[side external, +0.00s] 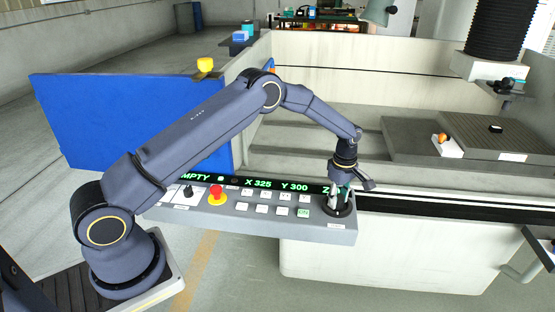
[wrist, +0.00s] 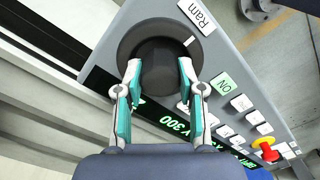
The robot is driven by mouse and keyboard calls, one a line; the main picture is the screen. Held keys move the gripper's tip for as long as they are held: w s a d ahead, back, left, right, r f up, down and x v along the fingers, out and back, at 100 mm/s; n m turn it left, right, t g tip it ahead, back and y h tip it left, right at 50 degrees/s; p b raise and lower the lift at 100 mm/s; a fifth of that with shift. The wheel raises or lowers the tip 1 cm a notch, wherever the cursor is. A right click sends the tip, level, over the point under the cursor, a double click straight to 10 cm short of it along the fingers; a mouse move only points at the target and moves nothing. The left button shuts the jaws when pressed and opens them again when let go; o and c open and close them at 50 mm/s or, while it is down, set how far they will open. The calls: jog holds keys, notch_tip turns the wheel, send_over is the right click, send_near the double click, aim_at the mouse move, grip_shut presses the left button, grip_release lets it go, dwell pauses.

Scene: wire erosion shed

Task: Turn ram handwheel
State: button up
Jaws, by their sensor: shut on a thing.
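The ram handwheel (wrist: 160,64) is a dark round knob with a white index mark, set in a dark ring at the end of the grey control panel (wrist: 226,62). A "Ram" label sits beside it in the wrist view. My gripper (wrist: 159,70) is shut on the handwheel, one fingertip on each side of its rim. In the side external view the handwheel (side external: 339,209) is at the panel's right end, partly hidden under my gripper (side external: 339,207), which points down onto it.
The panel carries a red emergency button (side external: 216,193) on a yellow base, a black knob (side external: 188,190), several white buttons, a green ON button (side external: 303,213) and a green-lettered display (side external: 260,184). The machine tank (side external: 430,250) stands close behind and to the right. A blue panel (side external: 130,115) stands behind my arm.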

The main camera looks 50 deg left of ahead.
jog(key=shift+c, duration=0.9)
